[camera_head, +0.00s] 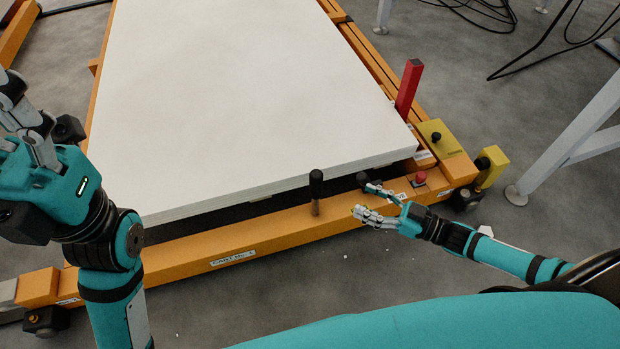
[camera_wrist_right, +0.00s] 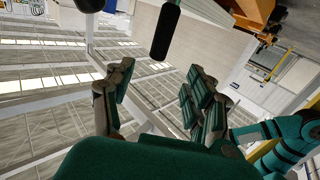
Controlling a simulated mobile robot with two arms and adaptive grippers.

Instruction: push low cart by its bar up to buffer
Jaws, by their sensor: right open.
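The low cart (camera_head: 240,247) is an orange frame carrying a large white panel (camera_head: 240,80). An upright post with a black grip (camera_head: 316,185) stands on its near beam, and a black cylindrical grip (camera_wrist_right: 165,35) shows in the right wrist view. My right gripper (camera_head: 372,202) is open and empty, its fingers pointing left toward the post, apart from it. In the right wrist view its spread fingers (camera_wrist_right: 158,85) lie below the grip. My left gripper (camera_head: 22,120) is above the cart's left side; its finger opening is unclear. A yellow block with a black knob (camera_head: 492,165), possibly the buffer, is at the near right corner.
A red upright lever (camera_head: 408,88), a yellow box (camera_head: 437,138) and a red button (camera_head: 420,178) sit along the cart's right side. A grey stand leg (camera_head: 570,135) is on the right. Black cables (camera_head: 545,45) lie on the floor behind.

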